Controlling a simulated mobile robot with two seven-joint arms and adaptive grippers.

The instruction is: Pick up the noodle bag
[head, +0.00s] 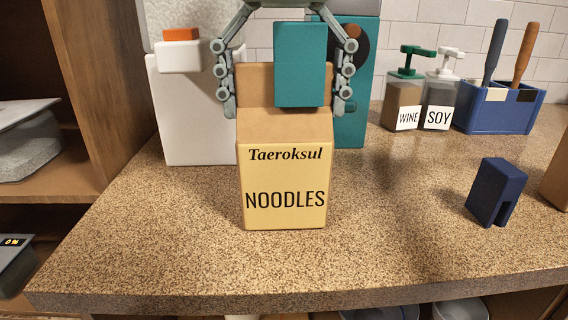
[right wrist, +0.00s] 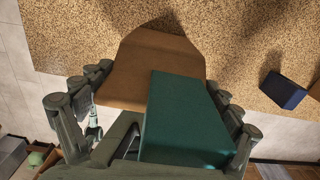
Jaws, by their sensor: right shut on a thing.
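The noodle bag (head: 285,180), tan with "Taeroksul NOODLES" on its front, is upright over the speckled counter; I cannot tell whether its base touches. My right gripper (head: 284,108) comes down from above, with one finger against each side of the bag's upper part. It is shut on the bag. A teal block (head: 300,65) shows between the fingers, in front of the bag's upper back part. In the right wrist view the brown bag (right wrist: 155,65) lies between the fingers, partly hidden by the teal block (right wrist: 185,120). My left gripper is not in view.
A white appliance (head: 190,110) and a teal appliance (head: 350,130) stand close behind the bag. Wine (head: 403,105) and soy (head: 440,105) dispensers and a blue utensil holder (head: 500,115) are at the back right. A dark blue block (head: 490,190) sits right. Counter (head: 390,230) between is clear.

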